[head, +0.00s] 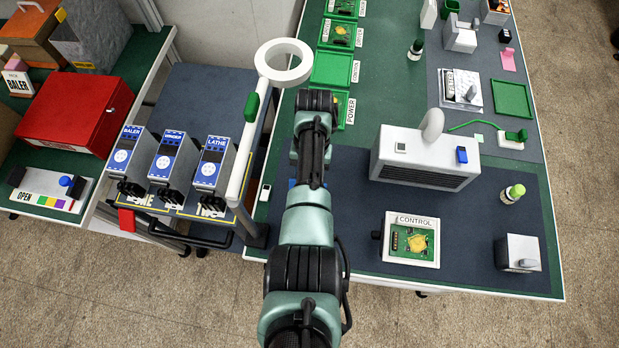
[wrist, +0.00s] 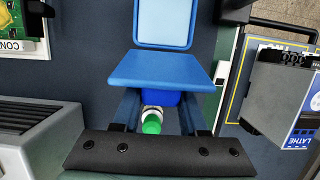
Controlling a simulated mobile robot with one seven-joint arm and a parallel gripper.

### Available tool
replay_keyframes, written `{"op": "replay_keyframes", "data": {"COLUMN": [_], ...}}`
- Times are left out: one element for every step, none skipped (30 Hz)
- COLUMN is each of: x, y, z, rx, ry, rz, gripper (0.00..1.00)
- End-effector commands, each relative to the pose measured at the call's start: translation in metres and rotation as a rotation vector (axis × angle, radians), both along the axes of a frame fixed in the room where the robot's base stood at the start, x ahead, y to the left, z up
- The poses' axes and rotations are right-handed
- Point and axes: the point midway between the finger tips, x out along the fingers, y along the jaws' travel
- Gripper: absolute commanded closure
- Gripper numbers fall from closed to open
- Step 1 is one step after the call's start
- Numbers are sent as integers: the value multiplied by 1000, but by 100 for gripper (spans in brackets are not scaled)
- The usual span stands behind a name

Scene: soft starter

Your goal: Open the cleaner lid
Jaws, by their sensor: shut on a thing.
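In the wrist view, a blue flat lid-like panel (wrist: 158,69) lies just beyond my fingers. I take these to be the cleaner; no label shows. My gripper (wrist: 158,106) is shut, with one finger on each side of a blue piece (wrist: 159,98) under the panel's near edge. A white part with a green end (wrist: 151,123) shows between the fingers. Whether these pieces are one body is unclear. In the head view, my arm hides the gripper and nearly all of the blue thing; only a blue sliver (head: 292,183) shows.
A white vented unit (head: 425,152) stands right of my arm, with a CONTROL board (head: 409,241) in front. A white ring lamp (head: 283,63) rises left of the arm. BALER, WINDER and LATHE units (head: 210,165) stand left.

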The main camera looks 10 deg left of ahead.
Motion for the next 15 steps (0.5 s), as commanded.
{"op": "replay_keyframes", "data": {"x": [1, 0, 0, 0, 0, 0, 0, 0, 0, 0, 0, 0, 0, 0, 1], "y": [0, 0, 0, 0, 0, 0, 0, 0, 0, 0, 0, 0, 0, 0, 0], "z": [-1, -1, -2, -1, -1, -1, -1, -1, -1, -1, -1, -1, -1, -1, 0], "rx": [0, 0, 0, 0, 0, 0, 0, 0, 0, 0, 0, 0, 0, 0, 0], "ry": [-5, -5, -5, -5, -4, -4, -4, -4, -4, -4, -4, -4, -4, -4, -4], "rz": [0, 0, 0, 0, 0, 0, 0, 0, 0, 0, 0, 0, 0, 0, 0], "gripper": [100, 52, 45, 40, 34, 28, 28, 28, 28, 28, 28, 28, 28, 28, 28]}}
